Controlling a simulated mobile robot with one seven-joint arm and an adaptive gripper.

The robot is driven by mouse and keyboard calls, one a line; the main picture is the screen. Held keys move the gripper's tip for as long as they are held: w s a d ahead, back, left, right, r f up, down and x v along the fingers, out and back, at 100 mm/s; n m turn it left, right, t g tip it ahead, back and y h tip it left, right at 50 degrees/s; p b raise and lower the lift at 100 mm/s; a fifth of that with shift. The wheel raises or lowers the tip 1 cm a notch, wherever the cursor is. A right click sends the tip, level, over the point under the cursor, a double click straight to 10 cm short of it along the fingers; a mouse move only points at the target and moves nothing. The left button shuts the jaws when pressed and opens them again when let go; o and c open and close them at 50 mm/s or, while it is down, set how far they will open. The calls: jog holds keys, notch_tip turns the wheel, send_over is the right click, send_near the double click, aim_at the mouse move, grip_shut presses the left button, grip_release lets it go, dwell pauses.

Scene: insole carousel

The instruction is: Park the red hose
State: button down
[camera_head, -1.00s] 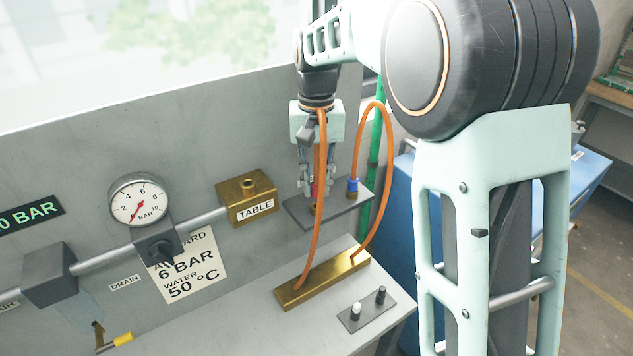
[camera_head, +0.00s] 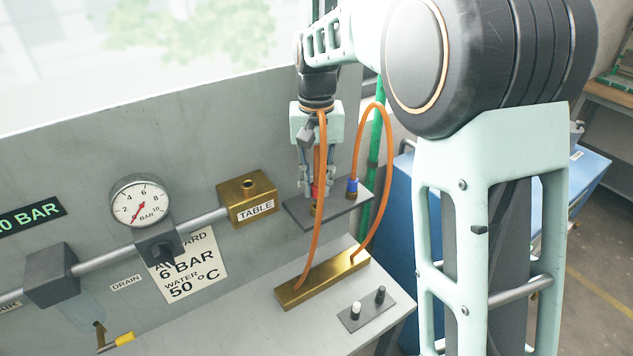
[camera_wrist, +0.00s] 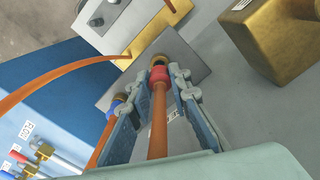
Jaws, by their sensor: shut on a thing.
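The red hose is an orange tube with a red collar (camera_head: 315,191) and a brass end, rising from the brass manifold (camera_head: 292,292) on the bench. My gripper (camera_head: 312,188) points down over the grey wall shelf (camera_head: 298,213), its fingers on either side of the collar. In the wrist view, the red collar (camera_wrist: 158,78) sits between the fingertips, with its brass end against or just above the shelf (camera_wrist: 183,52); I cannot tell if it is fully seated. The blue-collared hose (camera_head: 352,187) stands upright on the shelf's right part.
A brass block marked TABLE (camera_head: 247,200) with an open port is left of the shelf. A gauge (camera_head: 140,201) on a pipe is further left. A small plate with two knobs (camera_head: 366,311) is on the bench. A green pipe (camera_head: 374,150) runs behind the blue-collared hose.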

aim_at(316, 184)
jog(key=shift+f+b, duration=0.9)
jog(key=shift+f, duration=0.65)
jog(key=c, duration=1.7)
grip_release()
jog(key=shift+r, duration=0.1)
notch_tip(316, 184, up, 12)
jog(key=shift+f, duration=0.2)
jog(key=shift+r, duration=0.15)
